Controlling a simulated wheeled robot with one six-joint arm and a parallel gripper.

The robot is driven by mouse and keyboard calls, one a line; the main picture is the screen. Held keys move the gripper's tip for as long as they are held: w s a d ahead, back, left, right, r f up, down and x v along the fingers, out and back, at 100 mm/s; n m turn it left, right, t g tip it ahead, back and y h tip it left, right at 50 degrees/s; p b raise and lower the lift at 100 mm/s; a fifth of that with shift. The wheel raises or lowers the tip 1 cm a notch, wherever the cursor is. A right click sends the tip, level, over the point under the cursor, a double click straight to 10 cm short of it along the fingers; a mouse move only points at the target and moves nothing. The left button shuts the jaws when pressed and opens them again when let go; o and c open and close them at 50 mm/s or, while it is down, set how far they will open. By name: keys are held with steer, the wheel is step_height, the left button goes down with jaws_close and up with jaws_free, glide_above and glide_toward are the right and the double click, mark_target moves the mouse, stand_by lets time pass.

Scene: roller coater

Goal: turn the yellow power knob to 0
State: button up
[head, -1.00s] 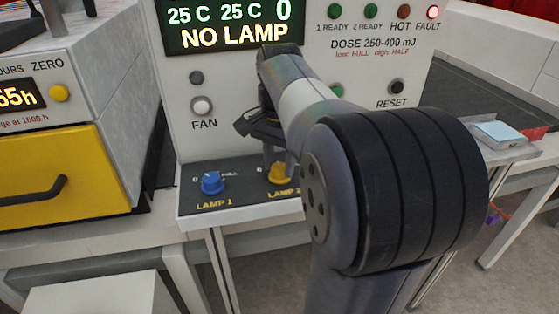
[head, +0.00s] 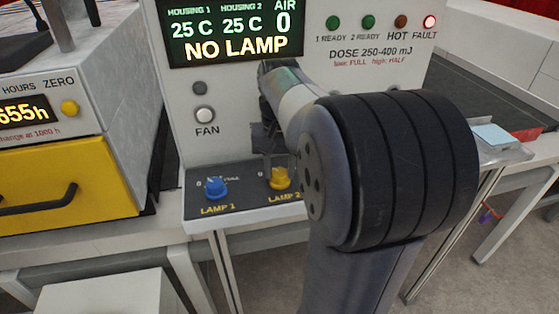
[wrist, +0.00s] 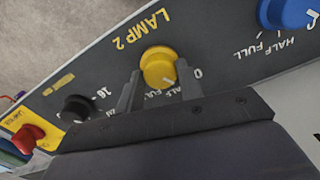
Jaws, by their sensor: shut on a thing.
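The yellow power knob (head: 279,179) is on the sloped dark panel, labelled LAMP 2. It also shows in the wrist view (wrist: 157,64), with a white pointer mark on its lower right edge. The mark appears to point near the HALF label, with the 0 (wrist: 198,73) further round to the right. My gripper (wrist: 159,74) is shut on the knob, one finger on each side. In the head view my gripper (head: 273,160) comes down on the knob from above, partly hidden by my arm.
A blue LAMP 1 knob (head: 215,187) sits just left of the yellow knob. In the wrist view a black knob (wrist: 77,108) and a red button (wrist: 28,137) lie to the left.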

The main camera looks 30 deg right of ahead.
mark_target(279, 172)
steer(key=shift+r+n+p, duration=0.1)
steer(key=shift+n+p, duration=0.45)
steer(key=shift+n, duration=0.55)
steer(key=o, duration=1)
step_height(279, 172, up, 11)
steer(key=shift+p, duration=0.35)
steer(key=shift+f, duration=0.2)
